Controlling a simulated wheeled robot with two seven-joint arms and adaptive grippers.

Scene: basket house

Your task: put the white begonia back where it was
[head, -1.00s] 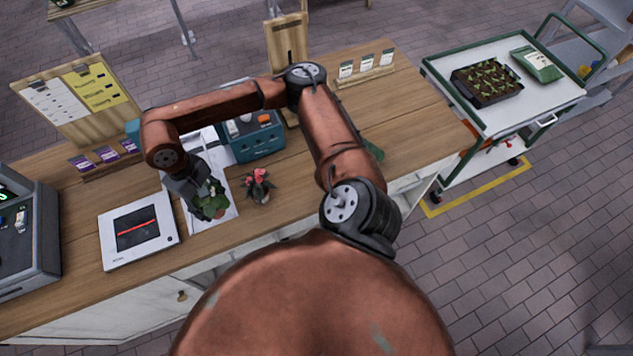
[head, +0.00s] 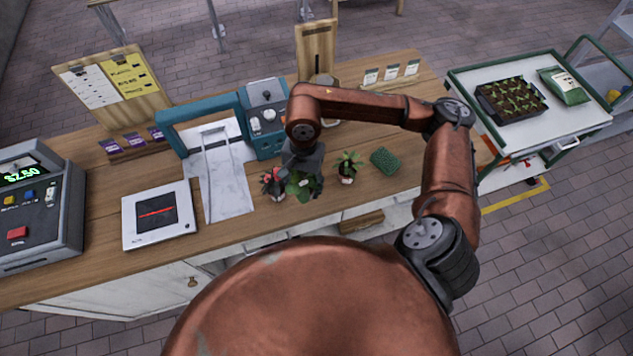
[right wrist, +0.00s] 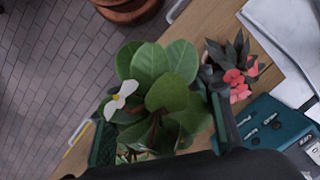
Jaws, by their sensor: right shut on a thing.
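The white begonia (right wrist: 165,75) has broad green leaves and one white flower with a yellow centre, seen in the right wrist view. In the head view its leaves (head: 300,188) show below my right gripper (head: 303,170). My right gripper is shut on it, with one finger on each side in the wrist view (right wrist: 162,130); its pot is mostly hidden. It is just right of a plant with pink-red flowers (head: 272,182), over the counter's front part. I cannot tell whether it touches the counter. My left gripper is not in view.
A small potted plant (head: 347,165) and a green sponge-like block (head: 385,160) sit right of the begonia. The wooden counter (head: 395,185) also holds a teal machine (head: 265,115), a white device with a dark screen (head: 158,215) and a till (head: 40,205). A trolley (head: 530,125) stands right.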

